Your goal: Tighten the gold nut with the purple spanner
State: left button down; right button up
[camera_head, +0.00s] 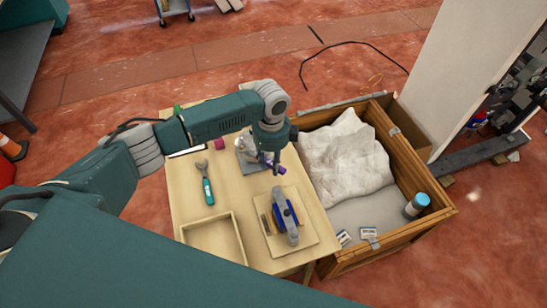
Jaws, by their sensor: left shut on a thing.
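My left gripper (272,160) reaches down over the back right part of the wooden table. It is shut on the purple spanner (280,169), of which only a small purple part shows at the fingers. A grey metal fixture (247,155) stands just left of and behind the gripper and is partly hidden by it. I cannot make out the gold nut; it may be hidden or too small. My right gripper is not in view.
A blue and grey device (287,222) sits on a board at front right. A wooden crate (425,219) adjoins the table's right side.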

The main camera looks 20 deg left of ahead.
pick_arm(q)
jog(key=shift+s+a+m, duration=0.1)
jog(key=shift+s+m, duration=0.2)
jog(key=shift+m, duration=0.1)
jog(key=shift+s+p, duration=0.1)
jog(key=shift+p, duration=0.25)
jog(key=shift+s+a+m+p, duration=0.3)
jog(key=shift+s+m+p, duration=0.1)
jog(key=shift+s+m, duration=0.15)
jog(key=shift+s+a+m+p, duration=0.25)
jog(key=shift+s+m+p, duration=0.2)
jog(key=shift+m, duration=0.1)
